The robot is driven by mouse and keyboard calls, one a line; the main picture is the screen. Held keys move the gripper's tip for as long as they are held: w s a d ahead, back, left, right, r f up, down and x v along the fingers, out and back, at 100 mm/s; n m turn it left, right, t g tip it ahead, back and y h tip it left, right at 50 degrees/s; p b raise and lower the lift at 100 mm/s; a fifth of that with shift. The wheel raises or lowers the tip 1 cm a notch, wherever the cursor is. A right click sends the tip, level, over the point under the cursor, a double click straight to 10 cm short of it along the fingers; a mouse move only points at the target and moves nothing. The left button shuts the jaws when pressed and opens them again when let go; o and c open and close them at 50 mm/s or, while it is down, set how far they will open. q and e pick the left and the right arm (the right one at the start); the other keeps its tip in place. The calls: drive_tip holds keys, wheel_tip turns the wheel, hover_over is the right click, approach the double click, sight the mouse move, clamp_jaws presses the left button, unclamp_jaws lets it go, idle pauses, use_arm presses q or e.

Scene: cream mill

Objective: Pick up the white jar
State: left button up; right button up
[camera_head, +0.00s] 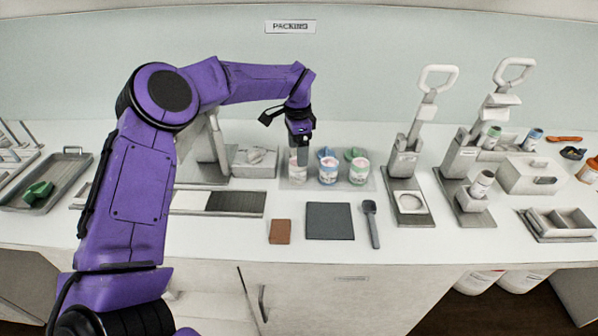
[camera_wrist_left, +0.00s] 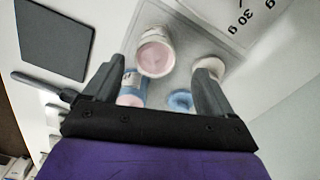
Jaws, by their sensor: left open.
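The white jar (camera_head: 298,172) stands open at the left end of a row of three jars on a grey mat. In the left wrist view the white jar (camera_wrist_left: 155,52) shows pinkish contents and sits just beyond the fingertips, roughly centred between them. My left gripper (camera_head: 300,150) is above the jar, pointing down, and partly hides it. In the wrist view the left gripper's fingers (camera_wrist_left: 160,70) are spread and hold nothing. I cannot tell how much height separates the tips from the jar. My right gripper is not in view.
A round white piece (camera_wrist_left: 208,68) and a blue one (camera_wrist_left: 180,101) lie near the fingers. A dark pad (camera_head: 330,221) and spoon (camera_head: 371,222) lie in front.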

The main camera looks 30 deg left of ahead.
sight(297, 169)
use_arm(q)
drive_tip(key=f+p, duration=0.1)
drive_tip(key=f, duration=0.1)
drive_tip(key=f+p, duration=0.1)
drive_tip(key=f, duration=0.1)
drive_tip(key=f+p, duration=0.1)
drive_tip(key=f, duration=0.2)
drive_tip(key=shift+s+d, duration=0.15)
drive_tip(key=shift+s, duration=0.2)
drive_tip(key=shift+w+f, duration=0.1)
drive_tip(key=shift+f, duration=0.05)
drive_tip(key=c, duration=1.1)
